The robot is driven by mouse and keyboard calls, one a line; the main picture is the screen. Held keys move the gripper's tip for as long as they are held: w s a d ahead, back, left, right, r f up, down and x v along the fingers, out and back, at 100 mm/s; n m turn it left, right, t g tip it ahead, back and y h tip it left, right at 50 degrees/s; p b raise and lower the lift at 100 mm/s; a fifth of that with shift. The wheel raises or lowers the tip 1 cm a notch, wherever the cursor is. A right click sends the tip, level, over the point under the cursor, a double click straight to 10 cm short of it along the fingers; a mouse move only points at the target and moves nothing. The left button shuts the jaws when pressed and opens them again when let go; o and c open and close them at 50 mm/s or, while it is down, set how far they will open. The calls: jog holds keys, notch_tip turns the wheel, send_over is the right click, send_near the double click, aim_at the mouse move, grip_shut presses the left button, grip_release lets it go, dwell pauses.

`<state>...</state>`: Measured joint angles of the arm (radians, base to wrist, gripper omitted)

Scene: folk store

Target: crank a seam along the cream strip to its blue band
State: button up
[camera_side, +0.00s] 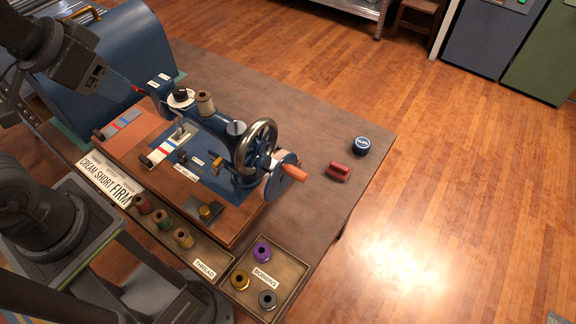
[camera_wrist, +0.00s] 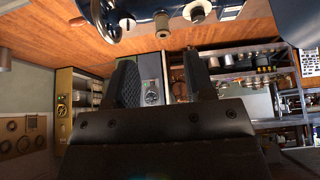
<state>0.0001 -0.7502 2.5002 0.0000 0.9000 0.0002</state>
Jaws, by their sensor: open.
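A blue sewing machine (camera_side: 220,138) stands on a wooden base on the table in the side view. Its steel handwheel (camera_side: 257,144) and a crank with an orange handle (camera_side: 292,172) are at its right end.
A grey strip with red and blue bands (camera_side: 123,122) lies left of the cream one. Thread (camera_side: 205,277) and bobbin trays (camera_side: 297,262) line the front. A red object (camera_side: 338,172) and blue tin (camera_side: 361,145) sit right of the crank.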

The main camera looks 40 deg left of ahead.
jog(key=shift+o, duration=0.2)
jog(key=n+g+y, duration=0.3)
jog(key=n+g, duration=0.3)
jog(key=n, duration=1.2)
send_over(301, 173)
jog(key=d, duration=0.3)
notch_tip(301, 173, down, 12)
jog(key=shift+a+x, duration=0.2)
jog(key=shift+x, duration=4.55)
jog(key=shift+w, duration=0.2)
